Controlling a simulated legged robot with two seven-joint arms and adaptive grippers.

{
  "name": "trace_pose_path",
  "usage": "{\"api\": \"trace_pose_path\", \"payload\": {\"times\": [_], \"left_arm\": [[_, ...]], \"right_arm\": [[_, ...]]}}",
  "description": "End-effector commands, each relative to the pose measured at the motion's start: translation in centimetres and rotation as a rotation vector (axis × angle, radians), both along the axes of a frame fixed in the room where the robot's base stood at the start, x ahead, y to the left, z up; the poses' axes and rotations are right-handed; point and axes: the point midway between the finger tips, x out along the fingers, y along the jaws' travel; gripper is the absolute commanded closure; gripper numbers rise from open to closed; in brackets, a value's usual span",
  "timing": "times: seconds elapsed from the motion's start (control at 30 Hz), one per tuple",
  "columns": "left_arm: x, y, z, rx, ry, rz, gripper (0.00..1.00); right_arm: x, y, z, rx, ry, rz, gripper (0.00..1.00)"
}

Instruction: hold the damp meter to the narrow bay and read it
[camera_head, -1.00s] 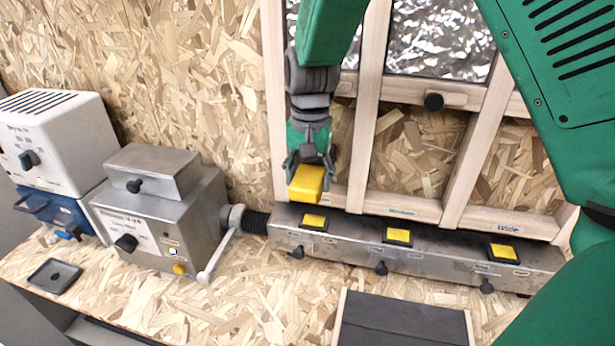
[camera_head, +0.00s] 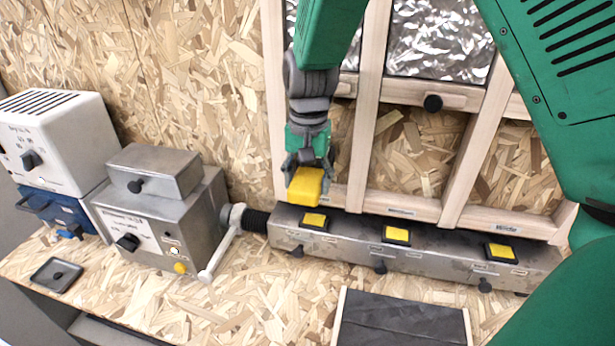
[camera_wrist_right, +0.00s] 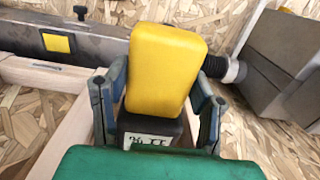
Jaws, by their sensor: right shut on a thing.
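The damp meter (camera_head: 305,188) is a yellow block held in my right gripper (camera_head: 309,165). It is in front of the lower part of the leftmost framed bay (camera_head: 342,130), which my arm partly hides. I cannot tell whether the meter touches the bay's back. In the right wrist view the yellow body (camera_wrist_right: 165,65) sits between the two fingers (camera_wrist_right: 160,100). A black part with a small pale display (camera_wrist_right: 148,140) shows dark characters, too small to read surely. My left gripper is out of view.
A long metal duct (camera_head: 345,245) with yellow-topped pads and black knobs runs below the bays. A grey metal box (camera_head: 160,215) with a crank (camera_head: 215,262) stands left. A white unit (camera_head: 55,140) sits on a blue case (camera_head: 65,210). A dark tray (camera_head: 400,322) lies in front.

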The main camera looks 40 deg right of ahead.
Motion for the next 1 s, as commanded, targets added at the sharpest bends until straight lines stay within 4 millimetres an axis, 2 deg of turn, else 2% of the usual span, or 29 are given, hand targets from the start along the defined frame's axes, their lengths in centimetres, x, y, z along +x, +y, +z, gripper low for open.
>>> {"api": "trace_pose_path", "payload": {"times": [0.6,1.0], "left_arm": [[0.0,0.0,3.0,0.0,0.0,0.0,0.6],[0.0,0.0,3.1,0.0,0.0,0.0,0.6]], "right_arm": [[-5.6,6.4,0.2,0.0,0.004,0.001,0.96],[-6.0,6.9,0.0,0.0,0.003,0.0,0.96]]}}
